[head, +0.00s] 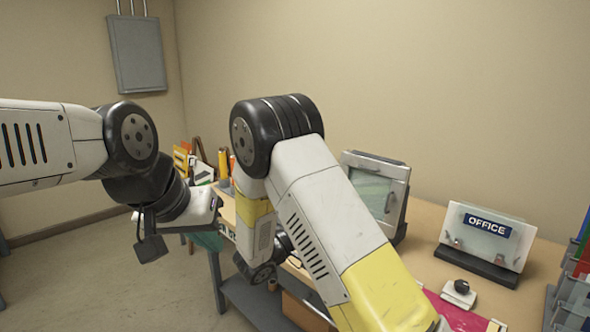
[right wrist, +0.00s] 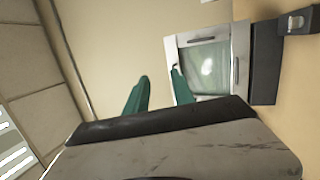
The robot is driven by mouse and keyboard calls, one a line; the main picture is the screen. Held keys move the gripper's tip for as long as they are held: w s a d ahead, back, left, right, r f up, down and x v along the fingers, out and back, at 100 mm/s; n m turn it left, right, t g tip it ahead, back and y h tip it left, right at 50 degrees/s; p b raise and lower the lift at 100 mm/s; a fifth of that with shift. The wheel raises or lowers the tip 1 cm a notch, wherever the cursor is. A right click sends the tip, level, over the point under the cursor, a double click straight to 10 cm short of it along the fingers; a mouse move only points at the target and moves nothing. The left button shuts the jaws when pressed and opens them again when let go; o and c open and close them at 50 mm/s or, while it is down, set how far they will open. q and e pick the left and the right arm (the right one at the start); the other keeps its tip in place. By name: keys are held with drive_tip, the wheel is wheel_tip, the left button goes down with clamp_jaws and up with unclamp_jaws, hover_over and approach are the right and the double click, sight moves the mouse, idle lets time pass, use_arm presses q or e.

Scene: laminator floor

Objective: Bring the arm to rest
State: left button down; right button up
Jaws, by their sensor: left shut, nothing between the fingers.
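My left arm comes in from the left in the head view. Its gripper (head: 207,238) points down beside the workbench's left end, with green fingers partly hidden behind the hand. It is shut and holds nothing that I can see. My right arm rises from the lower right, bends at the black joint and drops over the bench; its gripper is hidden in the head view. In the right wrist view, the right gripper (right wrist: 160,80) shows two green fingers standing apart with nothing between them.
The wooden workbench (head: 435,270) carries a grey framed machine with a glass panel (head: 375,188), an OFFICE sign in a stand (head: 485,235) and a small black-knobbed object (head: 459,292). Coloured folders (head: 580,265) stand at the right edge. Open floor (head: 90,280) lies at the left.

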drive_tip(key=s+d+m+g+y, duration=0.5)
drive_tip(key=s+d+g+y, duration=0.2)
drive_tip(key=s+d+g, duration=0.65)
drive_tip(key=s+a+m+t+y, duration=0.1)
drive_tip(key=s+a+t+y, duration=0.15)
drive_tip(key=s+y, duration=0.6)
drive_tip(key=s+a+r+t+y, duration=0.2)
drive_tip(key=a+r+t+y, duration=0.2)
drive_tip(key=a+r+t, duration=0.1)
drive_tip(key=shift+a+r, duration=0.75)
drive_tip(key=shift+r, duration=0.1)
drive_tip(key=shift+s, duration=0.1)
